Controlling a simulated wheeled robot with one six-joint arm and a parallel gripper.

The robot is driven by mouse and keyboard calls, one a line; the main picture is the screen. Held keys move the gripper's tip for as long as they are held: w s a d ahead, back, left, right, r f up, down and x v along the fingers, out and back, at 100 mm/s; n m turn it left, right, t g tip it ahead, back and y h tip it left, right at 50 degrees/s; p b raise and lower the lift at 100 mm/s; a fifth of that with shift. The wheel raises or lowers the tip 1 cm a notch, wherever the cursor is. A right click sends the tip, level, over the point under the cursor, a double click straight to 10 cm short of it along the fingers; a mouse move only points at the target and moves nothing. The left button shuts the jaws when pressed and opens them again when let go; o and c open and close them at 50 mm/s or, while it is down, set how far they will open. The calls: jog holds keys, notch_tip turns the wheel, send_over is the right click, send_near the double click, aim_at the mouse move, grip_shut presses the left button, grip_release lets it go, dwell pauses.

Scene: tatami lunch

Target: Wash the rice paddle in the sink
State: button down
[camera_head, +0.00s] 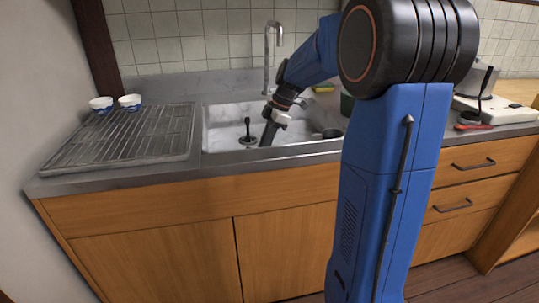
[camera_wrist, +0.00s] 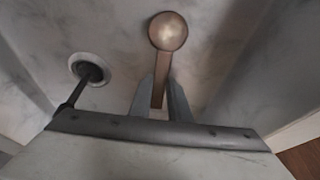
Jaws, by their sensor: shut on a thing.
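The rice paddle (camera_wrist: 168,32) shows in the wrist view as a brown, wooden-looking piece with a rounded head and a straight handle. My gripper (camera_wrist: 162,98) is shut on the handle, with a finger on each side, and the head points away from it. In the head view my gripper (camera_head: 267,136) reaches down into the sink (camera_head: 222,134), a pale basin set in the grey counter. The paddle cannot be made out there. The faucet (camera_head: 268,45) rises behind the basin. I cannot tell whether water is running.
A dark upright rod (camera_head: 248,128) stands at the drain (camera_wrist: 88,68), left of my gripper. A drying rack (camera_head: 125,140) with two cups (camera_head: 130,101) is left; a yellow sponge (camera_head: 322,88) lies behind.

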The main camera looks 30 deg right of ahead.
jog(key=shift+a, duration=0.15)
notch_tip(320, 180, up, 15)
jog(key=shift+f, duration=0.2)
dwell(1.8)
dwell(1.5)
jog(key=shift+r, duration=2.45)
